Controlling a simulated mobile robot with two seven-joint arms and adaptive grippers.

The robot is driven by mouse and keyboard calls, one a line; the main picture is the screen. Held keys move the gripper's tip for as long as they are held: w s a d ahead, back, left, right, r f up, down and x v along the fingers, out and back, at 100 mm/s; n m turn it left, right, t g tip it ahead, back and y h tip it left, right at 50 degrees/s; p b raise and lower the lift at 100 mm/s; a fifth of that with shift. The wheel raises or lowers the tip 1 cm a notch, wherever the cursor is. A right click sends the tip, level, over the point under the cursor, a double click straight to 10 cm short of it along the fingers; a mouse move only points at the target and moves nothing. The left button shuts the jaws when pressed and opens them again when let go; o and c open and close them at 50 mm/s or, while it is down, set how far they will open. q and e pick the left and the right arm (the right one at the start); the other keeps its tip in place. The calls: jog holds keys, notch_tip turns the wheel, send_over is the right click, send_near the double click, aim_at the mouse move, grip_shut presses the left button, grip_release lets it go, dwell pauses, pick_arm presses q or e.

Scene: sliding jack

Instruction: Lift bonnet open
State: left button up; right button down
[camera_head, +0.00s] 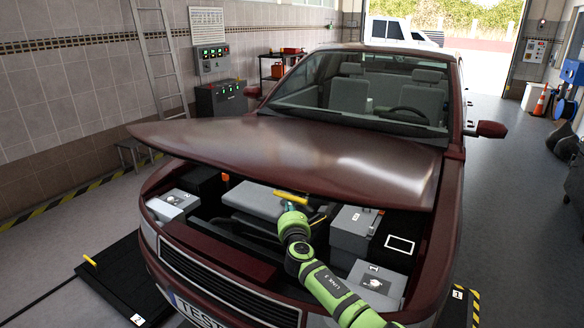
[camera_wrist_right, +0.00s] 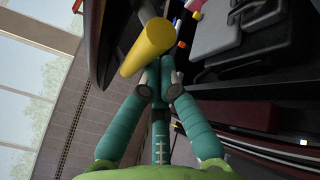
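The dark red bonnet (camera_head: 290,155) of the car is partly raised, with its front edge above the engine bay (camera_head: 235,215). A yellow handle (camera_head: 291,196) sits at the bonnet's front edge. My right gripper (camera_head: 293,207) reaches up from below at this handle. In the right wrist view the teal fingers of my right gripper (camera_wrist_right: 158,78) come together on the yellow handle (camera_wrist_right: 148,47) and look shut on it. The fingertips are partly hidden behind the handle. My left gripper is not in view.
Grey boxes sit in the open bay, one marked 1 (camera_head: 377,283) at right and one marked 2 (camera_head: 173,203) at left. A black platform (camera_head: 122,280) with a yellow peg lies on the floor at left. A ladder (camera_head: 163,60) leans on the left wall.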

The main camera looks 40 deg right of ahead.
aim_at(294, 182)
jog(key=r+p, duration=0.1)
jog(key=r, duration=0.1)
jog(key=d+r+p, duration=0.1)
jog(key=r+p, duration=0.1)
jog(key=shift+w+d+r, duration=0.15)
jog(key=shift+r, duration=0.2)
jog(key=shift+w+d+r+p, duration=0.15)
jog(key=shift+r+p, duration=0.15)
jog(key=shift+r, duration=0.25)
jog(key=shift+s+d+r+p, duration=0.1)
jog(key=shift+r+p, duration=0.15)
jog(key=shift+r, duration=0.3)
jog(key=shift+w+d+r, duration=0.1)
jog(key=shift+d+r, duration=0.05)
jog(key=shift+r, duration=0.45)
jog(key=shift+w+d+r, duration=0.1)
jog(key=shift+d+r, duration=0.05)
jog(key=shift+r, duration=0.45)
jog(key=shift+d+r, duration=0.1)
jog(key=shift+r, duration=0.4)
jog(key=w+d+r, duration=0.1)
jog(key=d+r, duration=0.3)
jog(key=r, duration=0.8)
jog(key=w+d+r, duration=0.2)
jog(key=d+r, duration=0.3)
jog(key=r, duration=0.7)
jog(key=shift+w+r, duration=0.1)
